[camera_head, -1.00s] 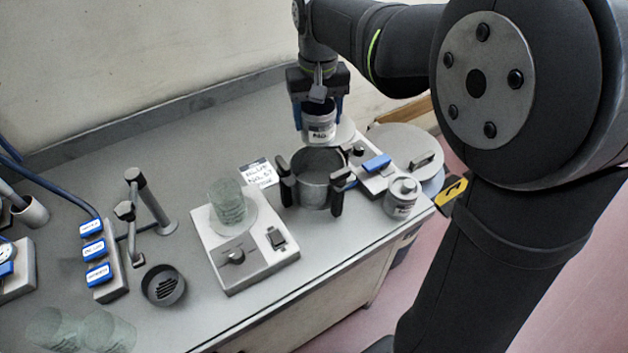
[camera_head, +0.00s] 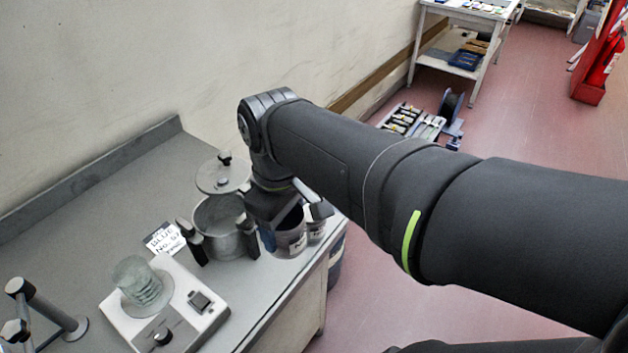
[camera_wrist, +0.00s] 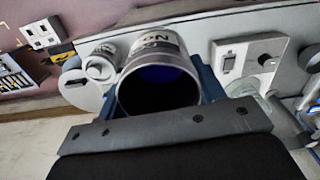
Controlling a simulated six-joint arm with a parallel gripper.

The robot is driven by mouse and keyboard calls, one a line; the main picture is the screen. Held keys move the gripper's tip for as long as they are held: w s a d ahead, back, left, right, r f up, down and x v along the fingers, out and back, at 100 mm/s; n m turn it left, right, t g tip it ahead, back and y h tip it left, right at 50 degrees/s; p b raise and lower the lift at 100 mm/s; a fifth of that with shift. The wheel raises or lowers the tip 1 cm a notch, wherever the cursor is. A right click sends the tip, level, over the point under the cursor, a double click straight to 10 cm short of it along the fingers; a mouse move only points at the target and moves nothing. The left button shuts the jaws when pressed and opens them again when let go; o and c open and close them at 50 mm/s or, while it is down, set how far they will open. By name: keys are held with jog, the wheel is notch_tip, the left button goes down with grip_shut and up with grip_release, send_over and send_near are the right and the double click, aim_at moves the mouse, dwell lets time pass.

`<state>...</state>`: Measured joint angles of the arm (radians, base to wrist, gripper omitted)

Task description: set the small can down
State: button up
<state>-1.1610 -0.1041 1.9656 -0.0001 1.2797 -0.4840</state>
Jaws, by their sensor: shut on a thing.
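My gripper (camera_head: 276,218) points down near the right end of the bench, mostly hidden behind my arm in the head view. Its blue fingers are shut on the small can (camera_head: 291,238), a grey can with a white, dark-lettered label. In the wrist view the can (camera_wrist: 157,85) sits between the fingers, its open mouth facing the camera and dark blue inside. A second, lidded can (camera_head: 316,226) stands close beside it, partly hidden; it also shows in the wrist view (camera_wrist: 102,66). I cannot tell whether the held can touches the bench.
A dark pot (camera_head: 222,240) with two upright black grips stands just left of the held can. A round lid (camera_head: 214,183) lies behind it. A white device (camera_head: 190,325) bears a greenish glass jar (camera_head: 138,284). The bench edge is close on the right.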

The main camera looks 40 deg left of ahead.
jog(key=s+a+f, duration=0.7)
jog(key=s+f, duration=0.2)
jog(key=f, duration=0.2)
dwell(0.4)
jog(key=shift+f, duration=0.6)
jog(key=o, duration=1.1)
jog(key=shift+r, duration=0.1)
notch_tip(320, 180, up, 13)
jog(key=shift+r, duration=0.1)
jog(key=shift+f, duration=0.2)
